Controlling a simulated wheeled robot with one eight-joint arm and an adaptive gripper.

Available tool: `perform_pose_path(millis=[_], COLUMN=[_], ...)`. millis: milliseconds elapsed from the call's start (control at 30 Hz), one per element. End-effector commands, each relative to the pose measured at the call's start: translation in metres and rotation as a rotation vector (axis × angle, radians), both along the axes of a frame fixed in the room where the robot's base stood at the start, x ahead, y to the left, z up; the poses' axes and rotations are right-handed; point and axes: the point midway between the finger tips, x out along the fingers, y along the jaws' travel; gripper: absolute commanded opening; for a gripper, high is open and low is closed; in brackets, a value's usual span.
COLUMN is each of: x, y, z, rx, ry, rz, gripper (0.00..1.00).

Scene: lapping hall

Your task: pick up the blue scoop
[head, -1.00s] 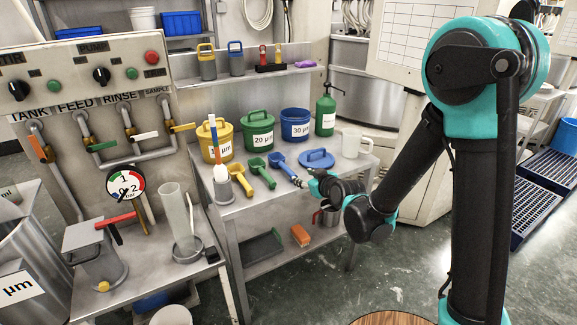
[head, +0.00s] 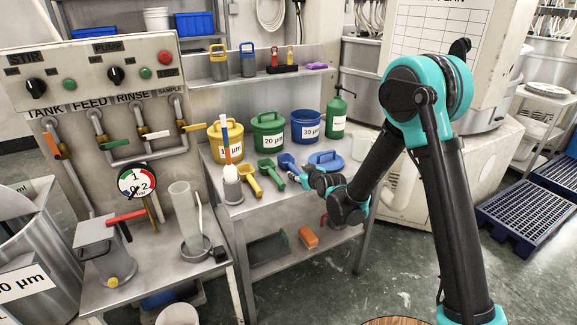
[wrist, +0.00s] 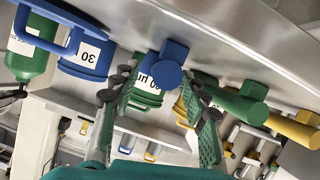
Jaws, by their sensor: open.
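The blue scoop (head: 287,162) lies on the upper steel shelf, right of the green scoop (head: 269,170) and left of the blue lid (head: 325,160). My gripper (head: 304,179) is at the near end of its handle and hides part of it in the head view. In the wrist view the blue scoop (wrist: 167,72) shows between the two spread green-padded fingers of my gripper (wrist: 161,82), with its handle end facing the camera. The gripper is open and holds nothing. I cannot tell whether a finger touches the scoop.
A yellow scoop (head: 250,180) lies left of the green one. Yellow (head: 227,145), green (head: 268,134) and blue (head: 305,128) buckets stand behind, with a green bottle (head: 337,117) to the right. An orange block (head: 308,238) is below.

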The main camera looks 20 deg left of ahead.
Motion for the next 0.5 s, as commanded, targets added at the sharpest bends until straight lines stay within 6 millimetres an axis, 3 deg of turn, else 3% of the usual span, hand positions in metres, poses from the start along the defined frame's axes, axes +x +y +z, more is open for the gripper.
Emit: perform_pose_path(millis=[200,433,500], x=[0.019,0.021,0.021], y=[0.02,0.021,0.021], z=[-0.011,-0.011,-0.012], rx=[0.001,0.001,0.001], ry=[0.001,0.001,0.001], rz=[0.0,0.0,0.0], gripper=[0.44,0.44,0.37])
